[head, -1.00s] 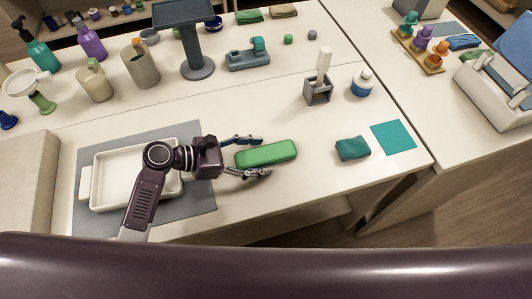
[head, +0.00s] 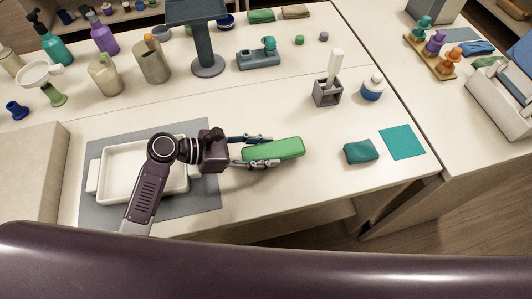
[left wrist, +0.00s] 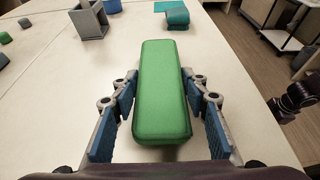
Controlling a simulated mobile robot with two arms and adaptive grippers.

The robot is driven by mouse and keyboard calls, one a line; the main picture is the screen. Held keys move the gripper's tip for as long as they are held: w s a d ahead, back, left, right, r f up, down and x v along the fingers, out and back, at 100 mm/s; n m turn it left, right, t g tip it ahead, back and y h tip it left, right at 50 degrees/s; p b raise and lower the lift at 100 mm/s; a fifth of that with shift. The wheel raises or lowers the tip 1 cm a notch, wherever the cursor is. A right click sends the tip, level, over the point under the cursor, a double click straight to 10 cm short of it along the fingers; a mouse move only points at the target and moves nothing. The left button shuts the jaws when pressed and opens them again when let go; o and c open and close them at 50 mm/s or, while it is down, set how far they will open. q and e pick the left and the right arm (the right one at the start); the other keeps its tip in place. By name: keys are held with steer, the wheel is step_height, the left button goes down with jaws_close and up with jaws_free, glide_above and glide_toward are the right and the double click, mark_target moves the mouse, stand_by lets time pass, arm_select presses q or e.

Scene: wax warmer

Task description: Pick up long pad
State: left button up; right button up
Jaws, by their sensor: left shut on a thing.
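The long pad (head: 273,149) is a green, rounded block on the white table. In the left wrist view the long pad (left wrist: 162,92) points straight away from me, between the blue-lined fingers. My left gripper (head: 256,151) is shut on the near end of the pad, with one finger along each long side. The same left gripper (left wrist: 164,108) shows in the left wrist view. I cannot tell whether the pad is clear of the table. A dark part of my other arm shows at the right edge of the left wrist view, but its jaws are not clear.
A white tray (head: 108,202) on a grey mat (head: 205,192) lies under my left arm. A folded teal cloth (head: 361,151) and a flat teal square (head: 402,142) lie right of the pad.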

mark_target(265, 151)
arm_select(q)
step_height(265, 151, up, 18)
steer(key=s+a+f+n+t+y+b, duration=0.1)
steer(key=s+a+f+t+b, duration=0.1)
steer(key=a, duration=0.6)
steer(key=s+a+f+n+t+y+b, duration=0.1)
steer(key=s+a+f+n+b, duration=0.1)
steer(key=a, duration=0.5)
steer(key=shift+s+a+f+n+t, duration=0.2)
steer(key=shift+s+a+n+t, duration=0.1)
steer(key=shift+s+a+t, duration=0.15)
